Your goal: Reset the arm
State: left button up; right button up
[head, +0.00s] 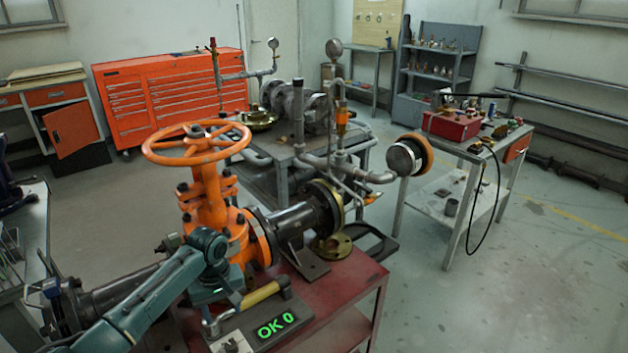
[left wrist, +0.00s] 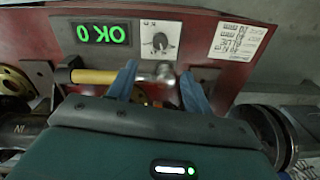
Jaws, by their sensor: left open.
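The orange gate valve (head: 205,200) with its spoked handwheel (head: 196,143) stands upright on the pipe in the head view. My left arm, teal, reaches in from the lower left in front of the valve. My left gripper (head: 208,300) points down above the bench beside the valve; its fingertips are hard to make out there. In the left wrist view its two blue fingers (left wrist: 158,86) are spread apart. My right gripper is out of view.
A display reading "OK 0" (head: 275,326) sits at the red bench's (head: 345,283) front. A grey pipe (head: 300,217) runs through the valve. Behind stand a pipe-laden table (head: 283,157) and an orange tool cabinet (head: 165,92). A side table (head: 440,196) stands right. The right floor is open.

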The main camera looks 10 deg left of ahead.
pick_arm(q)
jog(key=s+d+f+m+t+h, duration=0.15)
jog(key=s+d+f+m, duration=0.25)
jog(key=s+d+m, duration=0.55)
jog(key=s+r+t+y, duration=0.1)
jog(key=s+r, duration=0.3)
jog(key=s, duration=0.4)
jog(key=s+r+t, duration=0.1)
jog(key=s+r, duration=0.2)
jog(key=s, duration=0.5)
jog(key=w+d+f+t+h, duration=0.1)
jog(key=w+d+f+t, duration=0.1)
jog(key=f+t, duration=0.1)
jog(key=w+d+f+m+t+h, duration=0.1)
jog(key=w+d+f+t, duration=0.2)
jog(key=f, duration=0.3)
jog(key=shift+d+t, duration=0.15)
jog(key=shift+t, duration=0.2)
jog(key=shift+w+h, duration=0.1)
jog(key=shift+h, duration=0.15)
jog(key=shift+c, duration=0.5)
